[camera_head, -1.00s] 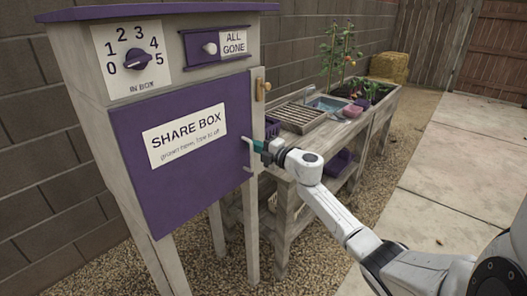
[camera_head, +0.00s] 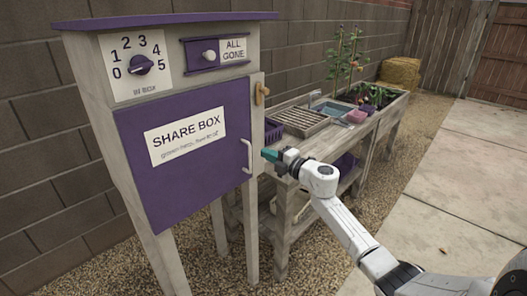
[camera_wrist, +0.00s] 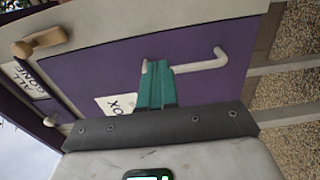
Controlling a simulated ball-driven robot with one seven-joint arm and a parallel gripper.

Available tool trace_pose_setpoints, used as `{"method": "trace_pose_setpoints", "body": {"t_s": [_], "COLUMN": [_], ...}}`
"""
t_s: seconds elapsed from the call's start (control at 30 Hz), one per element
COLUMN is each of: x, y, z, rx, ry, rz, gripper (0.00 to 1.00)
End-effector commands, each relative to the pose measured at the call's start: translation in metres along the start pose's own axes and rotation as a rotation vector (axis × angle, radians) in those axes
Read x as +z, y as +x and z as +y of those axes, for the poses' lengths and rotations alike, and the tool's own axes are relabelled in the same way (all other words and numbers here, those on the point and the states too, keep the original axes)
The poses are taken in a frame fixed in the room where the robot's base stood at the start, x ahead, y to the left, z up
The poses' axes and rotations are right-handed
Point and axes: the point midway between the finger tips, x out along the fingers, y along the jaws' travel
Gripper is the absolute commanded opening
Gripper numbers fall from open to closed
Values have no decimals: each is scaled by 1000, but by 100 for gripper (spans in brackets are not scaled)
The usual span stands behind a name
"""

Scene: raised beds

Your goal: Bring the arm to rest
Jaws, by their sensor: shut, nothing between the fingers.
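My gripper (camera_head: 268,155) is shut and empty, its teal fingers just right of the share box's door handle in the head view. The same fingers (camera_wrist: 157,84) show in the wrist view, pointing at the purple door. The pale door handle (camera_head: 248,156) stands on the door's right edge, and it shows in the wrist view (camera_wrist: 205,64) partly behind the fingers. In the head view a small gap shows between fingertips and handle. The purple door (camera_head: 182,185) looks closed.
The share box (camera_head: 259,200) has a dial (camera_head: 141,65), a slider knob (camera_head: 209,55) and a wooden latch (camera_head: 262,90). A wooden bench (camera_head: 284,215) with a slatted rack (camera_head: 299,121) and plants stands behind my gripper.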

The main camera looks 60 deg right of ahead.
Motion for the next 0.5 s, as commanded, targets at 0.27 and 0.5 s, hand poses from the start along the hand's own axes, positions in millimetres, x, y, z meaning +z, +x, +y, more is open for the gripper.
{"method": "trace_pose_setpoints", "body": {"t_s": [0.27, 0.5], "x": [0, -2], "y": [-42, -65], "z": [0, -1], "rx": [0, -1], "ry": [1, 1], "rz": [-4, -1], "gripper": [0, 0]}}
